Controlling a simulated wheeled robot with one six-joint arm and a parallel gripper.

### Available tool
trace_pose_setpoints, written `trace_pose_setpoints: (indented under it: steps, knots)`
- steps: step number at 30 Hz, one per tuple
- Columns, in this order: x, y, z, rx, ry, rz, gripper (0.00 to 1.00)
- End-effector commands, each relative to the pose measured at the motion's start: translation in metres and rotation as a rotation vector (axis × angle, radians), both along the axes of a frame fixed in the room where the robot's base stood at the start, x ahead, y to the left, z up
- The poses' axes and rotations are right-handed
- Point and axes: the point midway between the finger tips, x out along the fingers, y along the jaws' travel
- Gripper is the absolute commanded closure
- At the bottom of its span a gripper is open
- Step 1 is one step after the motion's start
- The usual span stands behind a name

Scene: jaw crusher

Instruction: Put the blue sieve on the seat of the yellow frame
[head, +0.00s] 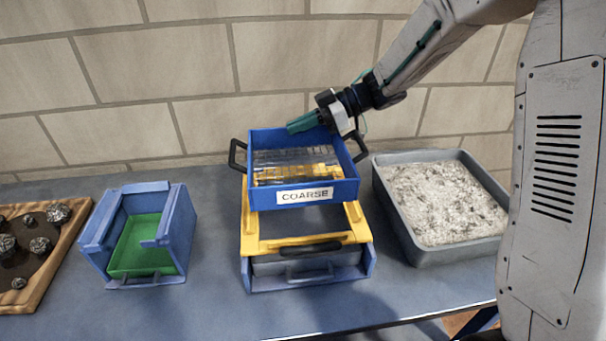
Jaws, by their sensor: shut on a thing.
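The blue sieve (262,198) has a COARSE label on its front, a see-through mesh bottom and black handles at its sides. It is over the back part of the yellow frame (252,238), whose yellow shows through the mesh. I cannot tell whether the sieve touches the seat or hangs just above it. My gripper (304,122) with teal fingers is at the sieve's back wall, shut on it; the fingertips are partly hidden. The yellow frame sits on a blue base with a grey drawer (305,268), and its front bar is uncovered.
A grey tub (433,256) of pale gravel stands close on the right. A blue box with a green floor (143,248) stands to the left. A wooden tray (48,278) of rocks lies at the far left. A brick wall is behind the blue table (215,303).

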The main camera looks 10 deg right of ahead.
Motion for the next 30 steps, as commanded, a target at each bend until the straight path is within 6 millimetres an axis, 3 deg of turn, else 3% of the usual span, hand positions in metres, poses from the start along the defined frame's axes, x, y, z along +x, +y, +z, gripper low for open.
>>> trace_pose_setpoints:
  steps: [6,13,18,30]
  knots:
    - [0.0,-0.005,-0.039,0.001,0.006,-0.007,1.0]
    - [0.001,-0.005,-0.057,0.001,0.004,-0.007,1.0]
    - [0.0,-0.004,-0.081,0.001,0.004,-0.005,1.0]
    - [0.0,-0.003,-0.088,0.001,0.002,-0.004,1.0]
